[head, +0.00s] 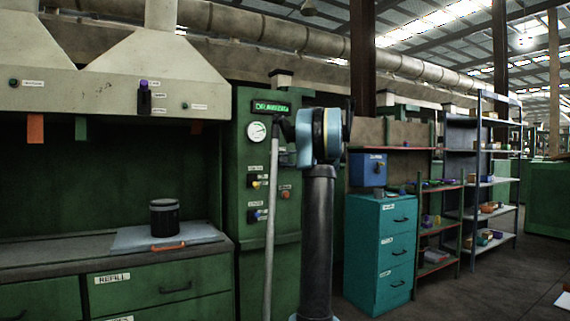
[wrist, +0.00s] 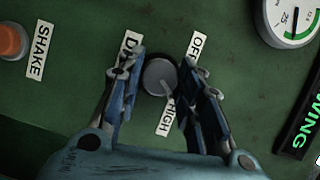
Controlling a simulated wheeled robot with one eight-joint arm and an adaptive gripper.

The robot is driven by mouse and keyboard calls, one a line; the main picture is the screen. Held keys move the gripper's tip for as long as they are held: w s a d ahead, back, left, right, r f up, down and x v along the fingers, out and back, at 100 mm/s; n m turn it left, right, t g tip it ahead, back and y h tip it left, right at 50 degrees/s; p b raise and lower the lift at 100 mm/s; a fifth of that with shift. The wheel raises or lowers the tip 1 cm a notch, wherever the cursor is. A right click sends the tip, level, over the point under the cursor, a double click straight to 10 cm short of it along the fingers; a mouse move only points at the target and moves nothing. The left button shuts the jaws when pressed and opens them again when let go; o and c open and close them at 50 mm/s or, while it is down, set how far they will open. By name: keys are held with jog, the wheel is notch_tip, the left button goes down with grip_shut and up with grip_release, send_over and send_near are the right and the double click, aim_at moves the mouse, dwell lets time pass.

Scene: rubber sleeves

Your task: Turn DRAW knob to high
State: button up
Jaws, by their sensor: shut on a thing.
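The DRAW knob (wrist: 158,76) is a round grey dial on a green panel in the wrist view. A pale pointer mark on it runs towards the HIGH label (wrist: 166,116). The OFF label (wrist: 197,46) lies up and to the right of it. A label starting with D (wrist: 130,45), partly covered by a finger, lies to its left. My gripper (wrist: 163,72) has one finger on each side of the knob and is shut on it. In the head view my arm covers this part of the panel and the knob is hidden.
The green cabinet (head: 248,180) carries a round gauge (head: 256,131), a lit sign (head: 272,107) and several other controls. An orange button (wrist: 12,41) by the SHAKE label is near. A black canister (head: 164,218) stands on the bench. A teal drawer unit (head: 382,255) stands right.

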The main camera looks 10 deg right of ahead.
jog(key=shift+d+f+m, duration=0.15)
jog(key=shift+m, duration=0.45)
jog(key=shift+m+t, duration=0.3)
jog(key=o, duration=1)
jog(key=shift+f, duration=0.1)
jog(key=shift+o, duration=0.2)
jog(key=v, duration=1.1)
jog(key=shift+s+d, duration=0.25)
jog(key=shift+d, duration=0.15)
jog(key=shift+f, duration=0.1)
